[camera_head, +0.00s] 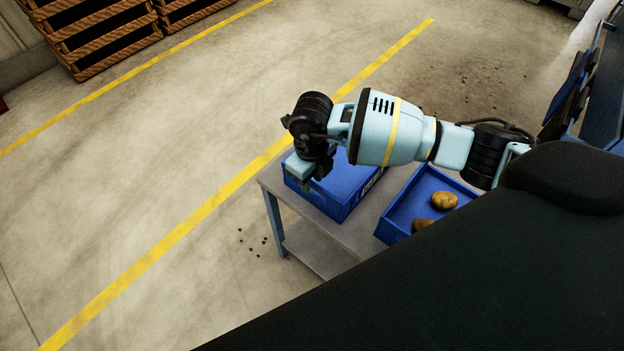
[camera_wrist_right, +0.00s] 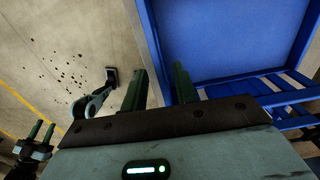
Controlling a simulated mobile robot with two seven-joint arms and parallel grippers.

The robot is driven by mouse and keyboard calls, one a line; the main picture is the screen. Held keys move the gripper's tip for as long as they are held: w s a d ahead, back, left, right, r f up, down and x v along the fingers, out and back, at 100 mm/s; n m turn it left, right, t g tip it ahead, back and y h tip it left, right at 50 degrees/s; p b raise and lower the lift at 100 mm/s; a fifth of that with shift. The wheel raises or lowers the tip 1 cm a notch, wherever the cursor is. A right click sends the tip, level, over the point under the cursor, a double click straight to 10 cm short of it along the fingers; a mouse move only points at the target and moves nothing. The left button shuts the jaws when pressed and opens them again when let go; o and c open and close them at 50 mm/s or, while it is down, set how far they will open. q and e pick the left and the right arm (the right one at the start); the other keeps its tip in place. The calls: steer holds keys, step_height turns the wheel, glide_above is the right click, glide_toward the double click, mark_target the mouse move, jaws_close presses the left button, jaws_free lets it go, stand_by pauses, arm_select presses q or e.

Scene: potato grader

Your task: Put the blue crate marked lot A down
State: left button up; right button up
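The blue crate (camera_head: 350,182) stands on a small grey table in the head view, with white marking on its side, too small to read. Its wall and empty-looking floor also show in the right wrist view (camera_wrist_right: 230,35). My right gripper (camera_head: 306,182) is at the crate's left rim. In the right wrist view its two dark green fingers (camera_wrist_right: 160,88) stand apart on either side of the wall, with a narrow gap beside the left finger. My left gripper (camera_wrist_right: 42,131) shows small at the lower left there, fingers apart and empty.
A second blue crate (camera_head: 398,206) with potatoes (camera_head: 444,200) stands close on the right. The grey table (camera_head: 322,232) has a bare front left strip. Yellow lines (camera_head: 190,226) cross the open concrete floor. Wooden pallets (camera_head: 100,40) stand at the far left.

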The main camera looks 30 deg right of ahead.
step_height(320, 180, up, 11)
steer(key=shift+p, duration=0.35)
steer(key=shift+f, duration=0.15)
